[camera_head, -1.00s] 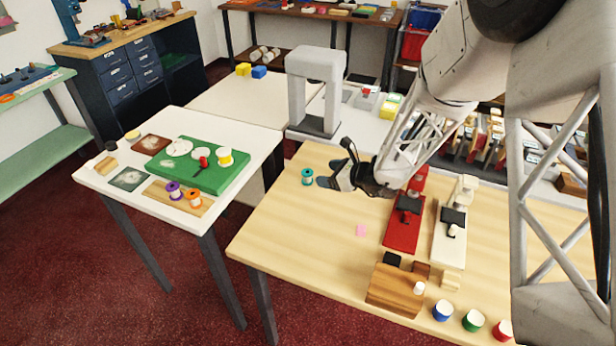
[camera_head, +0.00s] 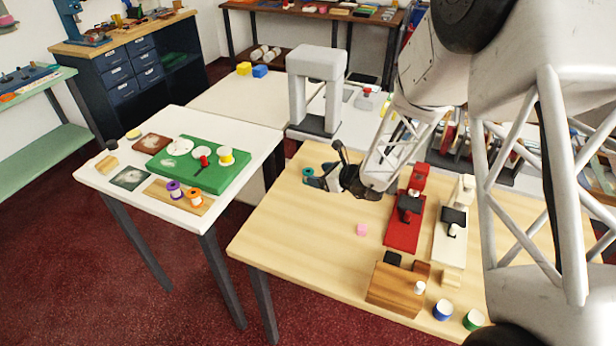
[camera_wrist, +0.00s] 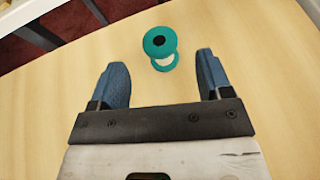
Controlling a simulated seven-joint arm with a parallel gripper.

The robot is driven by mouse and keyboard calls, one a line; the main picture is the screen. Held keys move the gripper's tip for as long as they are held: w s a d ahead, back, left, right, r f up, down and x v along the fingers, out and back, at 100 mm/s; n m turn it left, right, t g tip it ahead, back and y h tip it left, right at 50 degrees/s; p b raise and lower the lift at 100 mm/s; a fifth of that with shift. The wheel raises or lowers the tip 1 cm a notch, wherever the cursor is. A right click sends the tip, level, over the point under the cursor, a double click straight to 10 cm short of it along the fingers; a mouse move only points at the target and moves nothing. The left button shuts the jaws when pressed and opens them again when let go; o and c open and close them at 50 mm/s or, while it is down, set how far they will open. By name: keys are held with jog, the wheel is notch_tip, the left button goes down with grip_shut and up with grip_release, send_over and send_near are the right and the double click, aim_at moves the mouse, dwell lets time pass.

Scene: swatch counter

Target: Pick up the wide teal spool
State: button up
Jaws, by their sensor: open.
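The wide teal spool (camera_wrist: 160,44) stands upright on the wooden table, with teal flanges, a dark centre hole and a pale middle. In the wrist view it is ahead of my gripper (camera_wrist: 162,80), roughly centred between the two blue fingers and just beyond their tips. The fingers are apart with nothing between them. In the head view the spool (camera_head: 308,172) is partly hidden behind my gripper (camera_head: 318,178), which is low over the table's far left part. I cannot tell there whether a finger touches it.
A red tool (camera_head: 405,220) and a white tool (camera_head: 450,232) stand right of my gripper. A grey arch (camera_head: 318,88) stands behind. The table's front left is clear.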

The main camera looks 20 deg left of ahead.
aim_at(313, 174)
jog(key=shift+a, duration=0.15)
jog(key=shift+x, duration=2.65)
jog(key=shift+c, duration=0.3)
jog(key=c, duration=0.9)
